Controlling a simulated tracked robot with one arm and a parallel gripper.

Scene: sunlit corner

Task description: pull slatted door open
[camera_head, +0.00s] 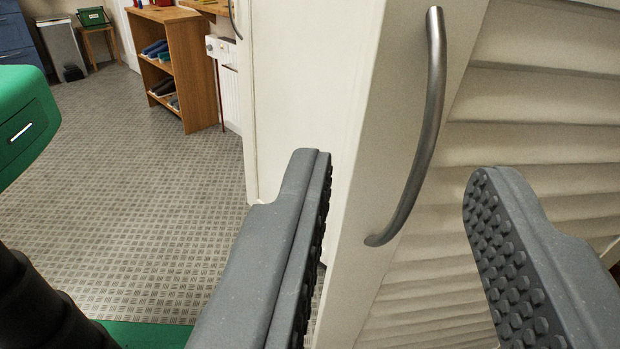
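The slatted door (545,105) is white with horizontal slats and fills the right side of the view. Its curved grey metal bar handle (432,115) stands upright near the door's left edge. My gripper (395,170) is open, with one dark studded finger left of the handle and the other to its right. The lower end of the handle shows between the two fingers, and neither finger visibly touches it. The fingers hide the lower part of the door and its frame. I cannot tell exactly how far the fingertips are from the handle.
A white cabinet side (300,90) stands left of the door. A wooden shelf (178,60) holding shoes stands at the back. The patterned grey floor (170,200) is clear on the left.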

